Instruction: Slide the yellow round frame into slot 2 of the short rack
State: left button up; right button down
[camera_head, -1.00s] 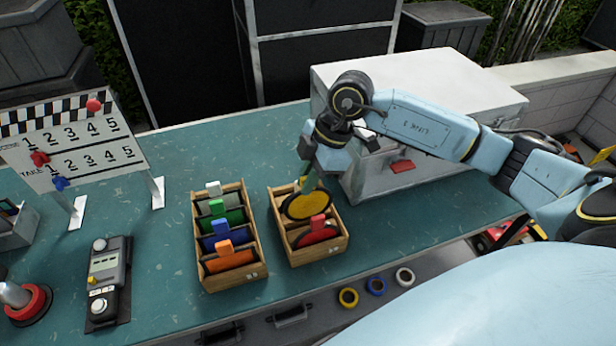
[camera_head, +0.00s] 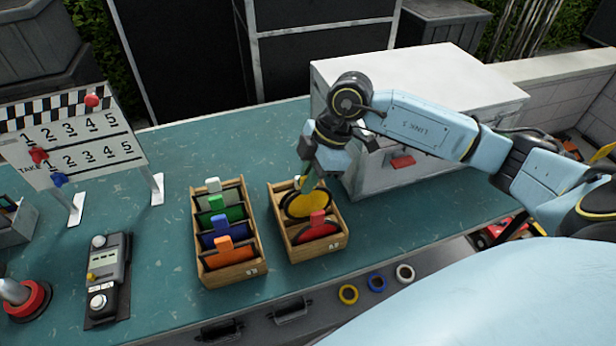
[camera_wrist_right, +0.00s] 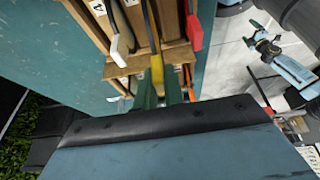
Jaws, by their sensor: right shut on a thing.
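The yellow round frame (camera_head: 312,204) is at the short rack (camera_head: 321,252), over its middle to back part. Its lower edge is hidden, so I cannot tell which slot it lines up with or how deep it sits. My right gripper (camera_head: 309,182) is above the rack, shut on the frame's yellow tab. In the right wrist view the yellow tab (camera_wrist_right: 157,70) shows between the green fingers (camera_wrist_right: 158,92). A red-tabbed round frame (camera_head: 318,231) stands in the front part of the short rack. My left gripper is not in view.
A longer wooden rack (camera_head: 232,277) with white, green, blue and orange tabbed frames stands left of the short rack. A grey-white case (camera_head: 430,172) is close behind and right of my right gripper. A control box (camera_head: 108,275) and a slate board (camera_head: 75,140) are at left.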

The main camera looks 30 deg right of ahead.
jog(key=shift+f+b, duration=1.4)
jog(key=shift+f, duration=1.2)
jog(key=c, duration=1.4)
grip_release()
jog(key=v, duration=1.3)
jog(key=shift+r, duration=0.25)
